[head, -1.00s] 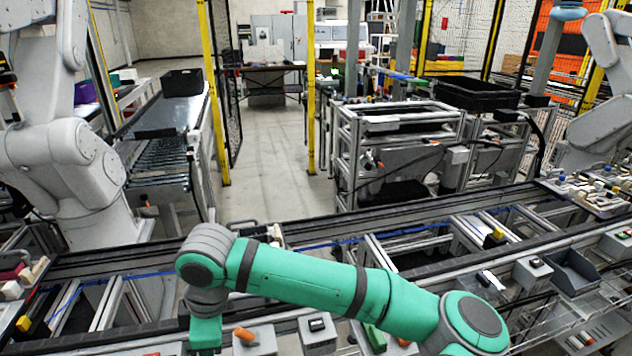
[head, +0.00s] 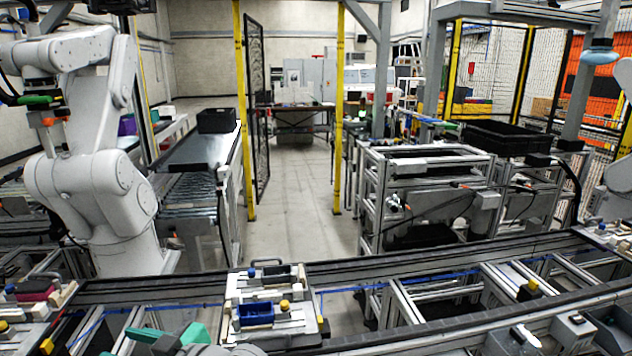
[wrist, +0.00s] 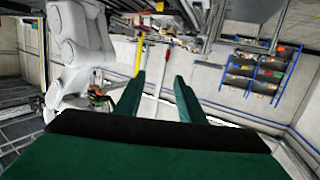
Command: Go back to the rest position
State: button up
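My gripper (wrist: 160,80) shows in the wrist view as two green fingers with a clear gap between them. Nothing is held between the fingers. The fingers point out over the room, with no object close to them. In the head view, green and grey parts of my arm show at the bottom edge, left of the middle; most of the arm is out of view. A pallet fixture (head: 232,299) carrying a blue block (head: 256,314) and yellow-topped parts sits on the conveyor, just right of these arm parts.
The conveyor rail (head: 430,262) runs across the front. A large white robot arm (head: 92,180) stands at the left. A roller conveyor with a black bin (head: 216,120) lies behind it. A metal frame cart (head: 425,190) stands at the right. The middle floor (head: 297,200) is clear.

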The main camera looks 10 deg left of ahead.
jog(key=w+d+f+m+t+h, duration=0.1)
jog(key=w+d+f+m+t, duration=0.35)
jog(key=d+m+t, duration=0.6)
jog(key=s+d+f+m+t+h, duration=0.25)
jog(key=d+f+m+h, duration=0.2)
jog(key=f, duration=0.25)
jog(key=s+d+f+m+t+h, duration=0.1)
jog(key=s+d+f+m+h, duration=0.25)
jog(key=d+f, duration=0.25)
jog(key=s+d+f+h, duration=0.5)
jog(key=s+d+f, duration=0.35)
jog(key=s, duration=0.25)
jog(key=s+d+n+h, duration=0.1)
jog(key=s+d, duration=0.3)
jog(key=s, duration=0.3)
jog(key=s+d+n+g, duration=0.1)
jog(key=s+d, duration=0.4)
jog(key=s, duration=0.3)
jog(key=shift+f+g+h, duration=0.25)
jog(key=shift+g+h, duration=0.05)
jog(key=shift+h, duration=0.1)
jog(key=shift+c, duration=0.6)
jog(key=shift+w+d, duration=0.1)
jog(key=shift+d, duration=0.05)
